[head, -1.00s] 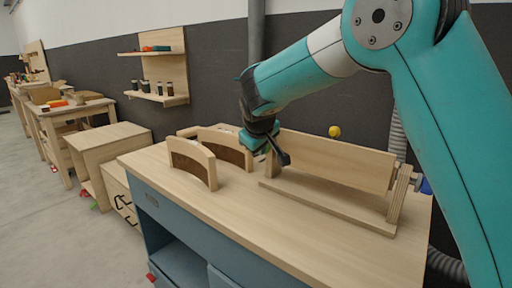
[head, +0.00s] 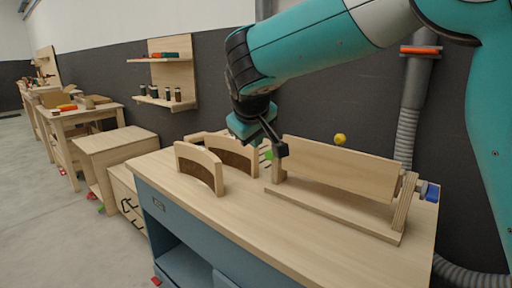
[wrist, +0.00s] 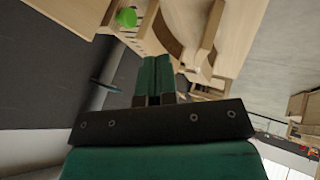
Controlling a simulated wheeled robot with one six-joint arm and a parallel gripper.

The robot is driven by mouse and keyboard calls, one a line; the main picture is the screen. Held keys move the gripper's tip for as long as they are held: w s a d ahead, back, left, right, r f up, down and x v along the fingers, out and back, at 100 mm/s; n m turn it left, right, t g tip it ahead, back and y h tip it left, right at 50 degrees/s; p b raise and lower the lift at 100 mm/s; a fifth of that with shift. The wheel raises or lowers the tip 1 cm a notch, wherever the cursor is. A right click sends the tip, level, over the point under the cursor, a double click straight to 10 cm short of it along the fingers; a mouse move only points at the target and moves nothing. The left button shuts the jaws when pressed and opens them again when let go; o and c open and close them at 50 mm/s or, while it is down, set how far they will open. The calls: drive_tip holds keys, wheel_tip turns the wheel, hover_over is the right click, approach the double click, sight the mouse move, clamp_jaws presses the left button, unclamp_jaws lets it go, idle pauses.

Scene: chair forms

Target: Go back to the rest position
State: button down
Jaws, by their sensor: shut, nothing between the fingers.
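My gripper (head: 277,146) hangs from my raised teal arm, above the back of the workbench and near the left end of the wooden jig. In the wrist view its fingers (wrist: 154,62) are side by side, shut with nothing between them. The wooden jig (head: 335,168) has a long upright board on a base plank, with a blue knob (head: 429,191) at its right end. A green knob (wrist: 127,17) shows near the top in the wrist view. My gripper appears apart from the jig and the curved forms.
Curved wooden chair forms (head: 199,167) stand on the left of the workbench (head: 245,215). A yellow ball-like thing (head: 340,140) shows behind the jig. A wall shelf (head: 166,100) with jars and a grey hose (head: 405,135) are behind. The front of the benchtop is clear.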

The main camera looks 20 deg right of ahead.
drive_tip(key=shift+s+r, duration=0.2)
drive_tip(key=shift+r, duration=0.05)
drive_tip(key=s+a+n+g+y+p, duration=0.2)
drive_tip(key=s+g+y+p, duration=0.4)
drive_tip(key=s, duration=2.6)
drive_tip(key=shift+a+g+y+p, duration=0.25)
drive_tip(key=shift+g+y+p, duration=0.15)
drive_tip(key=shift+g+p, duration=0.15)
drive_tip(key=shift+f, duration=0.1)
